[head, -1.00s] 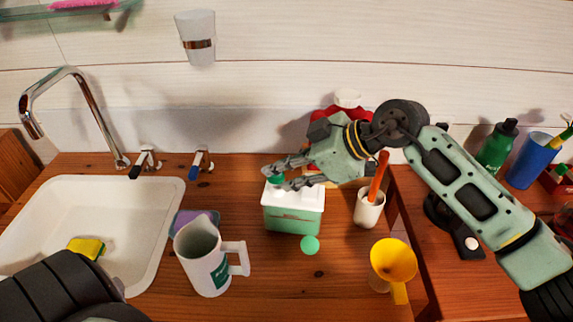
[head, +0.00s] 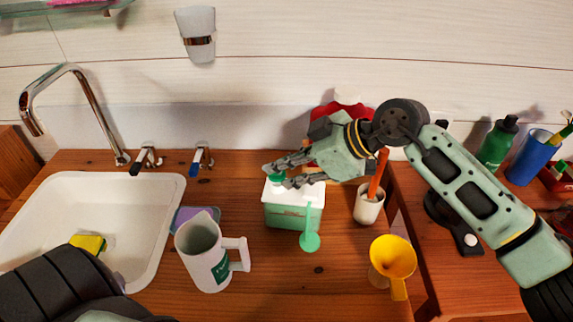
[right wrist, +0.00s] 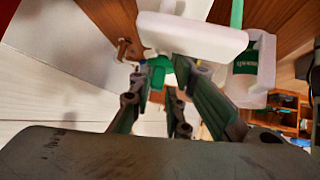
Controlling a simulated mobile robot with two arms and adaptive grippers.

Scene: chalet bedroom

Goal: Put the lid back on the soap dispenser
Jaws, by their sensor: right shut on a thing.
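The soap dispenser is a green box (head: 291,217) on the wooden counter, with a white lid (head: 307,194) at its top. A green lever with a round paddle (head: 310,242) hangs at its front. My right gripper (head: 276,176) is shut on the lid's small green knob. The right wrist view shows the fingers at the knob (right wrist: 158,68) beside the white lid (right wrist: 190,36). I cannot tell whether the lid is fully seated on the box. My left gripper is out of view.
A cup with an orange handle (head: 368,207) and a yellow funnel (head: 391,259) stand right. A sink (head: 60,215) lies left. The counter's front middle is clear.

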